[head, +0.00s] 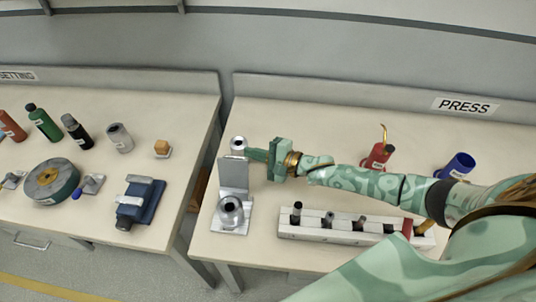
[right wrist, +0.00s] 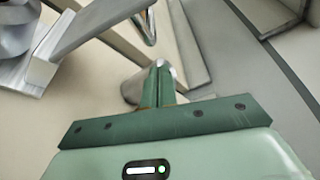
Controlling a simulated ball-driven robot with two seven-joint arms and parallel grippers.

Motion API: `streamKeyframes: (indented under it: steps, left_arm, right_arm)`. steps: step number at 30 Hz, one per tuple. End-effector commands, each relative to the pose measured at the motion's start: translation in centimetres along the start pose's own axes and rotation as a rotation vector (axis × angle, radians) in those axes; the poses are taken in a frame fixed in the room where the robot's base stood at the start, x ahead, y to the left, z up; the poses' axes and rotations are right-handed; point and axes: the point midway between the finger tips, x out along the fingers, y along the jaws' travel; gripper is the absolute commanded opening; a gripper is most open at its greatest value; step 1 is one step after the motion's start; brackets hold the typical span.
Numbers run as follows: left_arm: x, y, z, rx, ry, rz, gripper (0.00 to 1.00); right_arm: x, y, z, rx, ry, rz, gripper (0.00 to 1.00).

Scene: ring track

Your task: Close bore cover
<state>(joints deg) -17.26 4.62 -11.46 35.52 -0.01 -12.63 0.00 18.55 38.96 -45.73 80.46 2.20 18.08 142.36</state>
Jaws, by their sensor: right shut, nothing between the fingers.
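The bore fixture is a bright metal block (head: 236,193) on the right-hand bench, with a round metal bore part (head: 231,211) at its front. Its flat grey cover (head: 233,173) stands raised at the back of the block, so the bore part is uncovered. My right gripper (head: 250,155) is shut and empty, its fingers pointing left just behind the raised cover. In the right wrist view the shut fingers (right wrist: 158,82) show apart from the cover (right wrist: 95,25), which slants at upper left. I cannot tell in the head view whether they touch. My left gripper is not in view.
A grey cylinder (head: 238,143) stands behind the cover, close to my fingertips. A white rack (head: 340,236) of small tools lies to the right, with a red can (head: 377,158) and a blue cup (head: 459,165) behind. A gap separates the left bench (head: 190,115).

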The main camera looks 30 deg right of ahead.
Motion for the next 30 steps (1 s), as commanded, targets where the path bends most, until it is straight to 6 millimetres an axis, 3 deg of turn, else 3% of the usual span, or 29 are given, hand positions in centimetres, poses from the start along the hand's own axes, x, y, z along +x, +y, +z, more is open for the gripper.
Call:
streamKeyframes:
  steps: [3,7,30]
  left_arm:
    - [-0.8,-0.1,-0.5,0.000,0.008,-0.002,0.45]
    - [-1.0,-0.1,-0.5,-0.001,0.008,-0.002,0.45]
    - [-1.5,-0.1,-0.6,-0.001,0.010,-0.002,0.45]
  right_arm:
    - [-0.7,-0.3,1.7,0.000,0.001,-0.001,0.00]
    - [-1.0,-0.3,2.5,-0.002,0.001,-0.001,0.00]
    - [-1.3,-0.4,3.2,-0.059,0.002,-0.023,0.00]
